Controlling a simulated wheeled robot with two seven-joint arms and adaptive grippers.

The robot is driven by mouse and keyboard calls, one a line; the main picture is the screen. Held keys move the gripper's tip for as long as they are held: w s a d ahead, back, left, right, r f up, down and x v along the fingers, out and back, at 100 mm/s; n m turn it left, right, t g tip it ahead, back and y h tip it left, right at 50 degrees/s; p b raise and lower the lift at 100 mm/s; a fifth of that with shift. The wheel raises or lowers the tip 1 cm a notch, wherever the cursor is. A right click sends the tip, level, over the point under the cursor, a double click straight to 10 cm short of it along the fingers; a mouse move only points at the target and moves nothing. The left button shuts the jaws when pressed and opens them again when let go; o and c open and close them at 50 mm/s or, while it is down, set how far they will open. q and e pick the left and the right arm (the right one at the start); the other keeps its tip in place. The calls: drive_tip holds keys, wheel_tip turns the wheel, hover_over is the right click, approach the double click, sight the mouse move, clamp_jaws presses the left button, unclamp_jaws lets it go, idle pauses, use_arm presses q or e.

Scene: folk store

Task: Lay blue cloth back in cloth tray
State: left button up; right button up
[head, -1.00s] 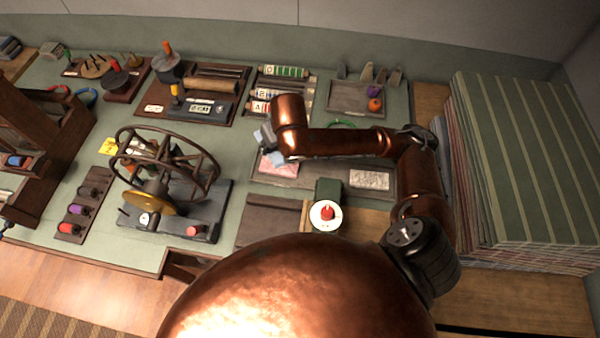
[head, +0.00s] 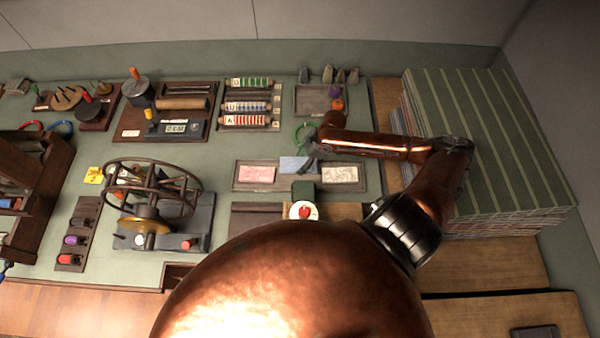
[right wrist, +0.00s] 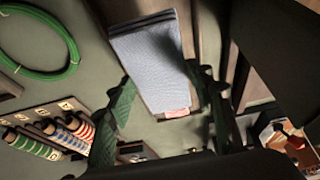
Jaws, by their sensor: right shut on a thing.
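The blue cloth (head: 293,165) is a pale blue flat piece at my right gripper (head: 307,150). In the head view it overlaps the middle of the cloth tray (head: 243,183), between a pink cloth (head: 257,174) and a white patterned cloth (head: 340,174). In the right wrist view the blue cloth (right wrist: 150,58) shows between the two green fingers of the gripper (right wrist: 166,85), which is shut on it. I cannot tell whether the cloth touches the tray. My left gripper is not in view.
A green ring (head: 300,136) lies just behind the gripper. A dark green block and a red-topped round piece (head: 304,211) stand in front of the tray. A tall striped stack (head: 490,140) is at the right, and a wheel device (head: 150,195) at the left.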

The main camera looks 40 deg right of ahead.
sight(298, 176)
wheel_tip(298, 176, down, 8)
drive_tip(key=shift+f, duration=0.2)
idle(0.3)
drive_tip(key=o, duration=1.3)
drive_tip(key=shift+f, duration=0.1)
drive_tip(key=shift+c, duration=0.2)
drive_tip(key=v, duration=1.2)
drive_tip(key=shift+w+a, duration=0.1)
drive_tip(key=shift+a, duration=0.05)
drive_tip(key=x, duration=1.2)
drive_tip(key=shift+f, duration=0.15)
drive_tip(key=shift+r, duration=2.1)
